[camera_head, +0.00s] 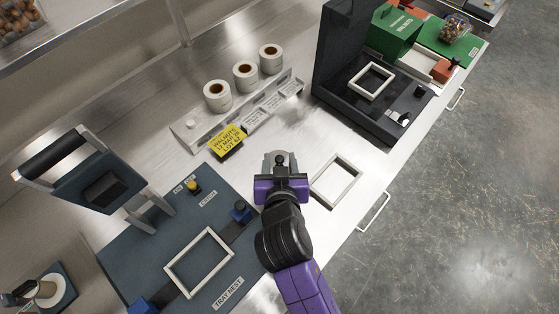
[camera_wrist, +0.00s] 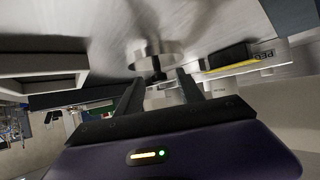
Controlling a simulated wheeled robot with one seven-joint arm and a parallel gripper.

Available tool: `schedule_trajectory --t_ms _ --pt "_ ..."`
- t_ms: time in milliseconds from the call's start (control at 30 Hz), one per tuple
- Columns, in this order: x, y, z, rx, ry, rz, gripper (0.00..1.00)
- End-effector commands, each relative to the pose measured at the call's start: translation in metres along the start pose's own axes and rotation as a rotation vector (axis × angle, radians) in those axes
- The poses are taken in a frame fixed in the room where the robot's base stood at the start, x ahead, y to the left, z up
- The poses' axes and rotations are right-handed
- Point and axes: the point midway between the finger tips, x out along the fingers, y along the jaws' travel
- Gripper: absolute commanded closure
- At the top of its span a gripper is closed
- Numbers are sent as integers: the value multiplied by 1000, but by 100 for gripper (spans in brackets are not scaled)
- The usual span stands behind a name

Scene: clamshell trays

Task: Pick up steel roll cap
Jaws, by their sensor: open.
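The steel roll cap (camera_wrist: 150,52) is a round, shiny metal disc with a dark stub on the side facing me. In the wrist view it lies just beyond the fingertips of my gripper (camera_wrist: 160,77), roughly centred between them. The two dark fingers are apart, with no visible contact on the cap. In the head view my gripper (camera_head: 281,168) is over the steel bench, in front of the label-roll rack, and a rounded grey edge that looks like the cap (camera_head: 281,155) shows at its tip. The gripper hides much of it.
A rack (camera_head: 212,118) with three white label rolls (camera_head: 245,76) and a yellow label card (camera_head: 227,141) stands behind my gripper. A blue tray nest (camera_head: 140,247) is at left, a loose white frame (camera_head: 336,181) at right, and a dark open station (camera_head: 352,93) beyond.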

Motion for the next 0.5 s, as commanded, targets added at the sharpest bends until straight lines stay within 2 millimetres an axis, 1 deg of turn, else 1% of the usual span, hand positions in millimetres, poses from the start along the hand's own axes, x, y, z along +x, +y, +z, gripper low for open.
schedule_trajectory --t_ms 33,167,200,233,267,500 --pt "0 0 0 0 0 0 57" --pt "0 0 0 0 0 0 83" --pt "0 0 0 0 0 0 91" --pt "0 0 0 0 0 0 97" --pt "0 0 0 0 0 0 100" --pt "0 0 0 -1 0 0 100"
